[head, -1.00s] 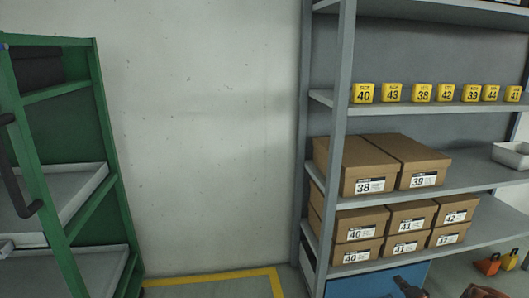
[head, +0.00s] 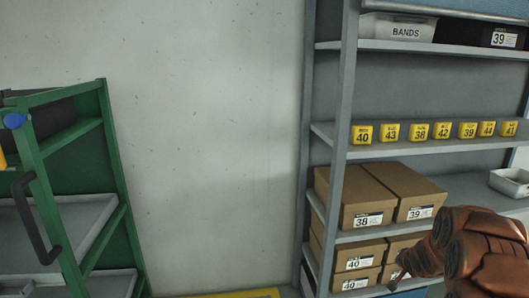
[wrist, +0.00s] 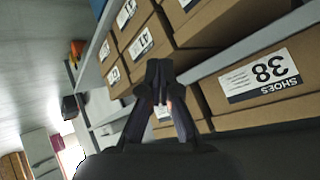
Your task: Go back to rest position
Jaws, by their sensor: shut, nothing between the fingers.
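My gripper (wrist: 160,78) shows in the wrist view with its dark fingers together and nothing between them. It is in front of the shelf of shoe boxes, near a box marked 38 (wrist: 262,72). In the head view my copper-coloured arm is at the lower right, in front of the lower boxes. My fingers are not clear in the head view.
A grey shelf unit (head: 345,110) on the right holds shoe boxes 38 (head: 365,219) and 39 (head: 418,214), yellow number tags (head: 420,131) and a BANDS bin (head: 397,28). A green cart (head: 112,165) stands left. Bare wall lies between.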

